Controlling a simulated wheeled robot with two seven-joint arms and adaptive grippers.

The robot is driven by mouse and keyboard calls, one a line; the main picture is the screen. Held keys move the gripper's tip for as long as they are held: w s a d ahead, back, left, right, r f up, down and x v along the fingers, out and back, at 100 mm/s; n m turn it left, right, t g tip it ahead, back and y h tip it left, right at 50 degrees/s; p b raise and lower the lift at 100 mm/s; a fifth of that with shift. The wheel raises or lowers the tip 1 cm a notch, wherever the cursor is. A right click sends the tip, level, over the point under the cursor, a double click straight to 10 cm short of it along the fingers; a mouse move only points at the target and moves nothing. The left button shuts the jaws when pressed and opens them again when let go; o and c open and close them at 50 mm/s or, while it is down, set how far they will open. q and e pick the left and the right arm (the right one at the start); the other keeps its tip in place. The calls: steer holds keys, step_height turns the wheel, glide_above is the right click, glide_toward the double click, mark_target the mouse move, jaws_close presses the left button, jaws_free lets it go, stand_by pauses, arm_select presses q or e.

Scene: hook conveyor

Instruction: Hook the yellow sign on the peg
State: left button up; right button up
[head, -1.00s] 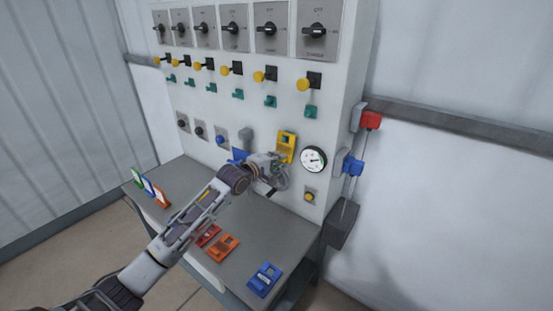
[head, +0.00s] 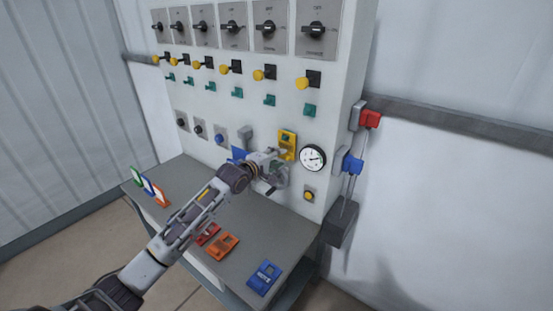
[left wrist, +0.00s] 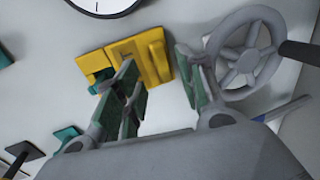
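The yellow sign (head: 287,144) is upright against the white panel, left of the round gauge. In the left wrist view the yellow sign (left wrist: 125,55) has a notch at one end with a teal peg (left wrist: 98,82) showing in it. Whether the sign's weight rests on that peg I cannot tell. My left gripper (head: 276,172) is just below the sign in the head view. In the left wrist view its fingers (left wrist: 160,95) are spread, with nothing clearly held between them. One finger overlaps the sign's edge in the picture. My right gripper is out of view.
A grey handwheel (left wrist: 245,55) is close beside one finger. The gauge (head: 312,158) is right of the sign. Orange (head: 222,247), red and blue (head: 264,277) signs lie on the grey shelf (head: 255,225). Several coloured signs stand at its left end. More teal pegs line the panel.

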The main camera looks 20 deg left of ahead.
arm_select(q)
steer(key=shift+s+a, duration=0.1)
steer(key=shift+s, duration=0.05)
steer(key=v, duration=1.1)
steer(key=shift+s, duration=0.3)
stand_by(0.4)
steer(key=shift+a, duration=0.1)
stand_by(0.5)
